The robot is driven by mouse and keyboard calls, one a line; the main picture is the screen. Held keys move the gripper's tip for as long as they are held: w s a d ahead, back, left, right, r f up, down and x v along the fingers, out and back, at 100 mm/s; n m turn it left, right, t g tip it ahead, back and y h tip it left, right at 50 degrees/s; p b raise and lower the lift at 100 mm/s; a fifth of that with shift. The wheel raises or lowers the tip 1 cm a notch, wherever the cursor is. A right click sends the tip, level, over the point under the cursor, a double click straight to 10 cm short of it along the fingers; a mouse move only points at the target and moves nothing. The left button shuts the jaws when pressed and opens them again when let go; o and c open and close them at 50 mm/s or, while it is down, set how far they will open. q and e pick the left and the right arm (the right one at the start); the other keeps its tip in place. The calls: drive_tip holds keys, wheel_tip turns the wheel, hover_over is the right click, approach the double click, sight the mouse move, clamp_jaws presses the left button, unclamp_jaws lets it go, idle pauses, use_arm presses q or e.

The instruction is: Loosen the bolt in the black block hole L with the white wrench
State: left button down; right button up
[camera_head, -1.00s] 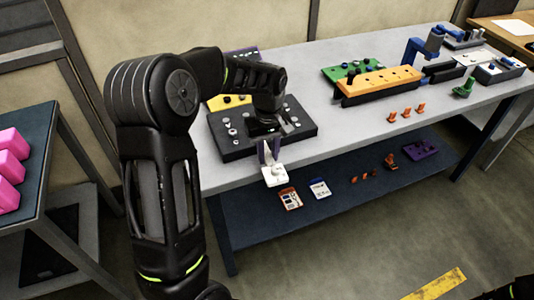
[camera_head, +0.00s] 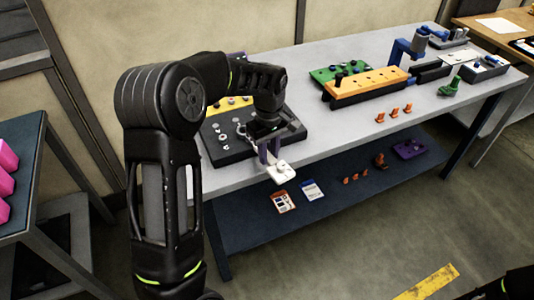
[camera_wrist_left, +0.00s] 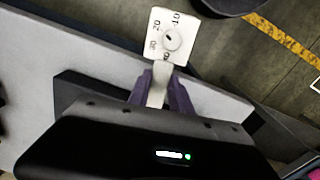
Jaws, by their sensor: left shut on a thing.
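The white wrench (camera_head: 282,172) is in my left gripper (camera_head: 270,152), whose purple fingers are shut on it at the near edge of the bench. In the left wrist view its square plate with numbers (camera_wrist_left: 170,36) sticks out past the fingers (camera_wrist_left: 160,95). A thin grey part shows on the other side of the fingers in the head view, over the black block. The black block (camera_head: 232,157) lies on the bench behind the gripper, with several round bolts or holes on top. The arm covers part of it, and I cannot read which hole is L. My right gripper is not in view.
An orange block (camera_head: 365,86), a green board (camera_head: 325,74) and small orange pieces (camera_head: 394,113) stand further right on the bench (camera_head: 340,130). Cards (camera_head: 311,190) lie on the lower shelf. A side table (camera_head: 25,190) with pink blocks is at left.

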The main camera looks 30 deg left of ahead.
use_arm(q)
drive_tip(key=shift+w+d+r+n, duration=0.1)
drive_tip(key=shift+w+d+n, duration=0.15)
drive_tip(key=shift+w+n, duration=0.3)
drive_tip(key=shift+w+d+r+n, duration=0.1)
drive_tip(key=shift+w+d+n, duration=0.1)
drive_tip(key=shift+w+n, duration=0.3)
drive_tip(key=shift+w+p, duration=0.2)
drive_tip(key=shift+p, duration=0.1)
drive_tip(key=shift+w+d+n+p, duration=0.2)
drive_tip(key=shift+w+n+p, duration=0.2)
drive_tip(key=shift+w+n, duration=0.65)
wheel_tip(320, 180, up, 7)
drive_tip(key=p, duration=0.4)
drive_tip(key=shift+d, duration=0.1)
